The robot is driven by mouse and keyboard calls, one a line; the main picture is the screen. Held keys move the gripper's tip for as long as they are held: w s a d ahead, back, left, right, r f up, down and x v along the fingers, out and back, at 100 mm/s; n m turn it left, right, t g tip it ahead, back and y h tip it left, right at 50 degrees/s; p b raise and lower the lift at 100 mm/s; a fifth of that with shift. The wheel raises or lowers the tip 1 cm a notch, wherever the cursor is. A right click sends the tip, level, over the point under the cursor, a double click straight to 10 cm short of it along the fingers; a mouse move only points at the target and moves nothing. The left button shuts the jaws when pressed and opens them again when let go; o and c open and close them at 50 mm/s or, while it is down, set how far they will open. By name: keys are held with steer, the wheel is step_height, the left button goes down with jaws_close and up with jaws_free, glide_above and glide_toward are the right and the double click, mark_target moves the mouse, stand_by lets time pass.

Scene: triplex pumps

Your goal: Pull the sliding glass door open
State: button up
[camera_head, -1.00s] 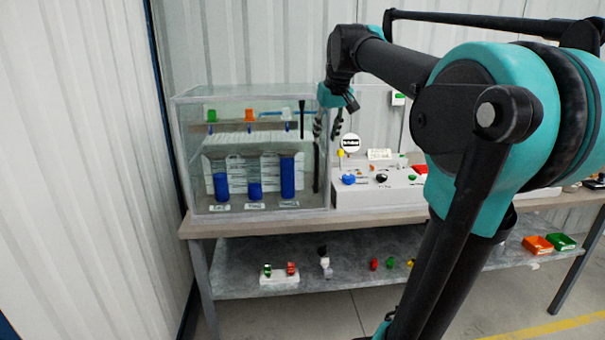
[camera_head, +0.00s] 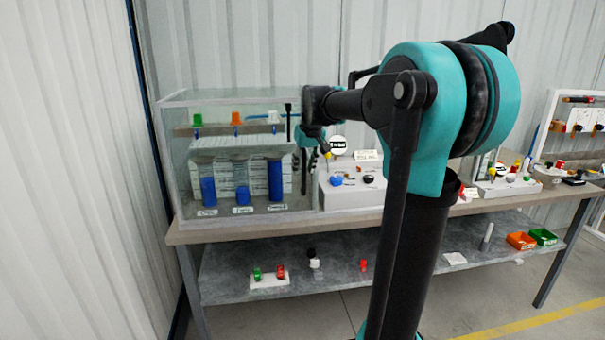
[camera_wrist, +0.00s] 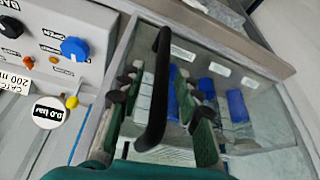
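The glass case (camera_head: 240,98) stands on the left end of the workbench, with a clear front panel that looks closed. Its upright black bar handle (camera_head: 288,122) is near the panel's right edge. My gripper (camera_head: 309,162) hangs just right of the handle in the head view, at the case's right end. In the wrist view the handle (camera_wrist: 156,90) runs between the spread fingers of my gripper (camera_wrist: 160,100), with space visible on both sides. The gripper is open; I cannot tell whether a finger touches the handle. My forearm hides part of the case's right end.
Blue cylinders (camera_head: 275,182) stand inside the case. A white control box (camera_head: 350,194) with knobs sits close to the case's right side. A lower shelf (camera_head: 330,278) holds small parts. A corrugated wall (camera_head: 70,180) stands left of the bench.

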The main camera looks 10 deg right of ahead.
steer(key=shift+x, duration=1.45)
jaws_close()
